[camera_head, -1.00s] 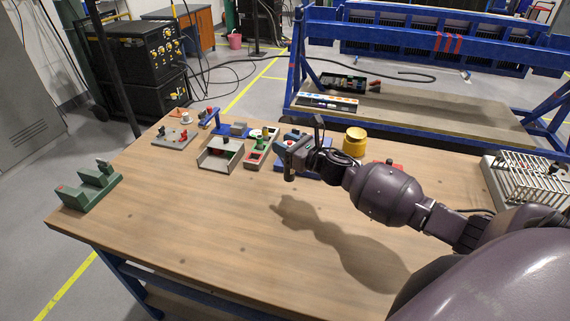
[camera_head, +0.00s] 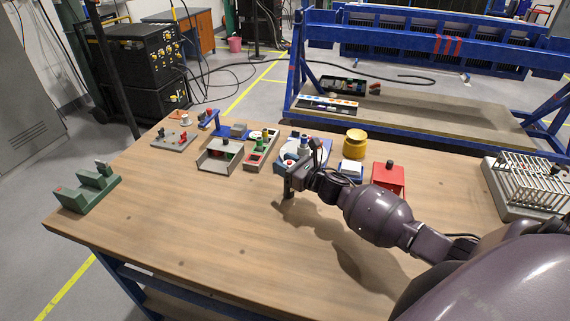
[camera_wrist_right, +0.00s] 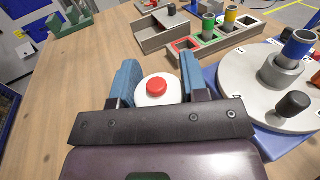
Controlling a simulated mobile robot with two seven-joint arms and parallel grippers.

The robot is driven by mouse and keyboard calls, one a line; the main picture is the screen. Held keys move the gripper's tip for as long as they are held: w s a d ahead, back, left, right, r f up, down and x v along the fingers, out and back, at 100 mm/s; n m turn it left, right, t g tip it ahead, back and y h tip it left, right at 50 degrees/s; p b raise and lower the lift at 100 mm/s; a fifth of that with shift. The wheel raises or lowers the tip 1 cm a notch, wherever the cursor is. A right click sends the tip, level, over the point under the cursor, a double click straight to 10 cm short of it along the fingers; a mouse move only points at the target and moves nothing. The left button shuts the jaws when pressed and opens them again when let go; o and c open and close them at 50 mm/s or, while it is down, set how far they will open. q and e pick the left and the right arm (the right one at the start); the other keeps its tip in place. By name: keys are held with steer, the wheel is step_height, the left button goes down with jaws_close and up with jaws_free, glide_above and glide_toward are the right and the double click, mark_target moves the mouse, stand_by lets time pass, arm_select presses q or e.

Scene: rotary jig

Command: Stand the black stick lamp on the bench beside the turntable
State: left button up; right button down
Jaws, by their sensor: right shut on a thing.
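My right gripper (camera_head: 289,180) points down over the bench (camera_head: 215,220), just in front of the turntable (camera_head: 286,158). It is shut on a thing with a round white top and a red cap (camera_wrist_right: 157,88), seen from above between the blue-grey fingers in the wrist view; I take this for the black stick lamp. The fingers hide most of its body, and I cannot tell if its foot touches the bench. The turntable's pale disc (camera_wrist_right: 245,85) is right of the gripper in the wrist view, bearing a blue cylinder and a black knob. My left gripper is not in view.
A grey open box (camera_head: 220,160) and a tray with coloured compartments (camera_head: 258,160) stand behind and left. A yellow pot (camera_head: 354,143), a red box (camera_head: 388,178) and a wire rack (camera_head: 530,185) are to the right. A green block (camera_head: 88,192) is far left. The front bench is clear.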

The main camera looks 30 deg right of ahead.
steer(key=c, duration=0.6)
jaws_free()
steer(key=shift+c, duration=0.2)
steer(key=shift+r, duration=0.1)
steer(key=shift+s+d, duration=0.15)
steer(key=shift+s, duration=0.15)
steer(key=v, duration=1.1)
steer(key=shift+s+b, duration=0.15)
steer(key=shift+b, duration=0.15)
